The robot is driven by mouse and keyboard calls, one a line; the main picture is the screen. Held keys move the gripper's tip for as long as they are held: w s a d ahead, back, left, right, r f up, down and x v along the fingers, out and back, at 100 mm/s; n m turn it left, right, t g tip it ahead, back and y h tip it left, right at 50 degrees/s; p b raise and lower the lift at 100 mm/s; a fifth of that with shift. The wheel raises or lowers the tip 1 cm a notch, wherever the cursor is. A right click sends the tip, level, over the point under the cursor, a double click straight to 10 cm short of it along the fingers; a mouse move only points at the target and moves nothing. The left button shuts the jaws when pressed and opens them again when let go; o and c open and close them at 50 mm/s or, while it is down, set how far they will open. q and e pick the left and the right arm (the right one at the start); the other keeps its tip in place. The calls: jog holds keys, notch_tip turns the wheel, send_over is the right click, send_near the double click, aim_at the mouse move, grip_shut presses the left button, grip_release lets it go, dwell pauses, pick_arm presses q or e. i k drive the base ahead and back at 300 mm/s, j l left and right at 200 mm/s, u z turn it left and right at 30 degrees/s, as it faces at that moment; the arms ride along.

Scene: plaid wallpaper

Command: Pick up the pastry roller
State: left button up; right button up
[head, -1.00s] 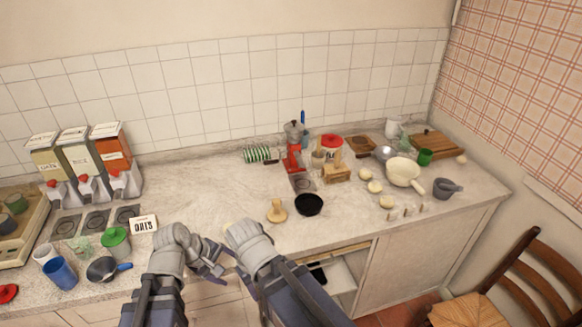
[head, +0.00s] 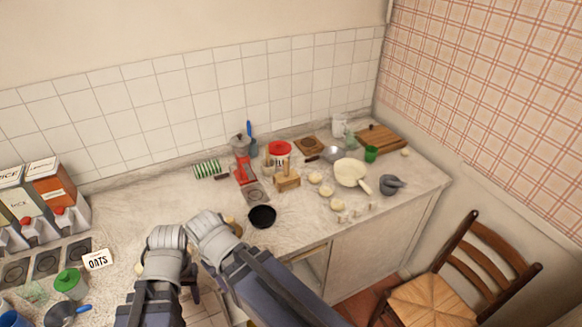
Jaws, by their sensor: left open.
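The pastry roller (head: 288,181) appears to be the small wooden tool with a block-like lower part and an upright handle. It stands on the counter right of the red-based coffee pot, in front of the red-lidded jar. My left gripper (head: 192,285) is low at the counter's front edge, open and well away from the roller; its fingers are partly hidden by my arms. My right arm's wrist (head: 212,238) is beside it, nearer the roller but clearly apart. The right fingers are hidden behind the wrist.
A black bowl (head: 262,217) sits on the counter between my right arm and the roller. Dough pieces (head: 315,179), a cream pan (head: 351,173) and a grey mortar (head: 391,184) lie to the right. A chair (head: 455,270) stands at the lower right.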

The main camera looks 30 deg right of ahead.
aim_at(289, 173)
jog(key=i+l, duration=0.2)
jog(key=l, duration=0.15)
jog(key=i+l, duration=0.15)
jog(key=l, duration=0.2)
jog(key=i+l, duration=0.2)
jog(key=l, duration=0.15)
jog(key=i+l, duration=0.2)
jog(key=l, duration=0.15)
